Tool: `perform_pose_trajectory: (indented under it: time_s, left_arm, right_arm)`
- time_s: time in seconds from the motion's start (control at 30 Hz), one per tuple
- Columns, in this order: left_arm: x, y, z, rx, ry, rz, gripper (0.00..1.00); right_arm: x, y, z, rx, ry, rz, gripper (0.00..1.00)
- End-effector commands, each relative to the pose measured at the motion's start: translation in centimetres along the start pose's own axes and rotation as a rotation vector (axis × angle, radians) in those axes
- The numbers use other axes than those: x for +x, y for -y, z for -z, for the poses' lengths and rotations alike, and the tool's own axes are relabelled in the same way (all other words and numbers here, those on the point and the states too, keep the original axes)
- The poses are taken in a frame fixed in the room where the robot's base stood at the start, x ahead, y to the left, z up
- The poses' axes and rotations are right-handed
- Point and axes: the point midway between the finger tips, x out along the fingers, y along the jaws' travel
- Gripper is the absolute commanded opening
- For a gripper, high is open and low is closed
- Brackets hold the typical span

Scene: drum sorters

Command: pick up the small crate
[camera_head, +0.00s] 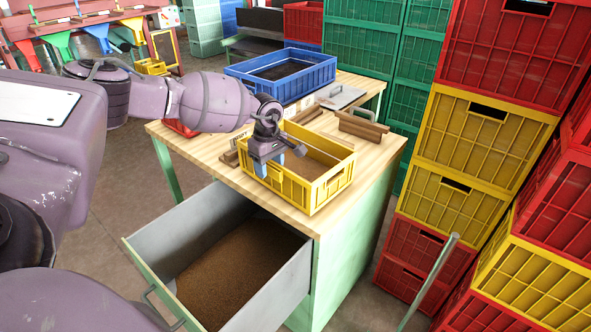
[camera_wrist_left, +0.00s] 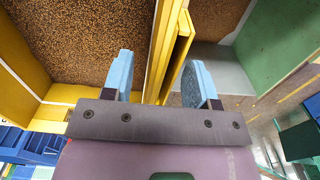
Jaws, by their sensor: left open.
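The small yellow crate (camera_head: 328,186) stands on the wooden table top. Brown granular material shows inside it. My left gripper (camera_head: 279,161) is at the crate's near left wall, with its blue fingers open. In the left wrist view, the crate's yellow wall (camera_wrist_left: 168,45) runs between the two open fingers of my left gripper (camera_wrist_left: 158,82). One finger is on the crate's inner side and the other on its outer side. A gap shows beside the fingers, so they do not clamp the wall. My right gripper is not in view.
An open drawer (camera_head: 190,232) with brown grain juts out below the table top (camera_head: 376,152). A blue crate (camera_head: 285,75) stands behind the yellow one. A brown wooden piece (camera_head: 362,126) lies to the right. Stacked red and yellow crates (camera_head: 478,135) stand right of the table.

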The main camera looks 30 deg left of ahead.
Motion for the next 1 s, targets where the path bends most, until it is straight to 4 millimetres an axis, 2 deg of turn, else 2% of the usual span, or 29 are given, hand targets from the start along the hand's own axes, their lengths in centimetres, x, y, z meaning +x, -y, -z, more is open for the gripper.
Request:
perform_pose_trajectory:
  time_s: [0.1, 0.3, 0.63, 1.0]
  left_arm:
    - [0.9, 0.0, 0.0, 0.000, 0.000, 0.000, 0.53]
    - [0.8, 0.0, 0.0, 0.000, 0.000, -0.001, 0.52]
    - [0.8, 0.0, 0.0, 0.000, 0.000, -0.001, 0.01]
    - [0.7, -0.1, 0.0, 0.000, 0.000, -0.004, 0.00]
  right_arm:
    - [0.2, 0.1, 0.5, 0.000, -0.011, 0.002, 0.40]
    - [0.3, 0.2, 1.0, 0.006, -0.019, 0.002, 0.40]
    - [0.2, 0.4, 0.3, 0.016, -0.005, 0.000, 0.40]
    - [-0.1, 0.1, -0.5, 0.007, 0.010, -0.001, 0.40]
